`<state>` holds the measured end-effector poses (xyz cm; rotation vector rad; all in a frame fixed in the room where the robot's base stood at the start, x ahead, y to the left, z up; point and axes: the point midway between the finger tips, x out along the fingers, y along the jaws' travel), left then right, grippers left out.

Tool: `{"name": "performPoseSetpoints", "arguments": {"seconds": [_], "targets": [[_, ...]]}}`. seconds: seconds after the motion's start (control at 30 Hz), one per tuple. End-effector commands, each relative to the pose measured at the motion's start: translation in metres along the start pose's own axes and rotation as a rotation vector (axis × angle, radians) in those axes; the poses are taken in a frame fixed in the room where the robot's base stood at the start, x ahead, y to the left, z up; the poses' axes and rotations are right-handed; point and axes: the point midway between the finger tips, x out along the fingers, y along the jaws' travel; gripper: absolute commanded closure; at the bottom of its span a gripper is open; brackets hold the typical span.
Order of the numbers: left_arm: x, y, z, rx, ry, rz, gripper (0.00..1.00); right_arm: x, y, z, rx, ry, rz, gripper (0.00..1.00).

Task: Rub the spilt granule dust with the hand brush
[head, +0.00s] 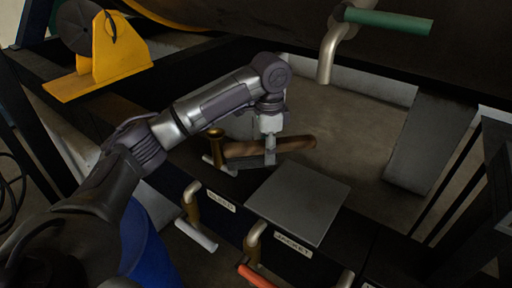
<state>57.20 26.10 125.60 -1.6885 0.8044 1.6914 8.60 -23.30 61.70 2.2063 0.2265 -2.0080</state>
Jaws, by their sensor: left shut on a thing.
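My left gripper (269,143) reaches in from the left and points down over the dark ledge. It is shut on the brown hand brush (300,143), which lies roughly level across the fingers, with its ends showing on both sides. The fingers hide the middle of the brush. The bristles are not clear, and I cannot tell whether the brush touches the surface below. I cannot make out the spilt granule dust with certainty. My right gripper is not in view.
A flat grey plate (299,201) lies just in front of the brush. A brass fitting (215,144) stands close left. Pipes with a white handle (197,235) and an orange handle (259,277) stick out in front. A green-handled pipe (389,21) hangs at upper right.

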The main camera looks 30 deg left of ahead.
Motion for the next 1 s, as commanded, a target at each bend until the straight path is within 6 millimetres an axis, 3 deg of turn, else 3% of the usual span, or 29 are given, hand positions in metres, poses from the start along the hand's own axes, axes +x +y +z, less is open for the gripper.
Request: {"name": "performPoseSetpoints", "arguments": {"seconds": [0.2, 0.4, 1.0], "targets": [[-0.021, -0.003, 0.001, -0.004, 0.002, -0.002, 0.81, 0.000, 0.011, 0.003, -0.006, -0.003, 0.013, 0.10], [-0.036, -0.004, 0.002, -0.006, 0.001, -0.001, 0.81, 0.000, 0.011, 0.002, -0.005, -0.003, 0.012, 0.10], [-0.038, -0.005, 0.003, -0.006, 0.001, -0.001, 0.81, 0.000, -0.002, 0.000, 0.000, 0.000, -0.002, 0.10]]}}
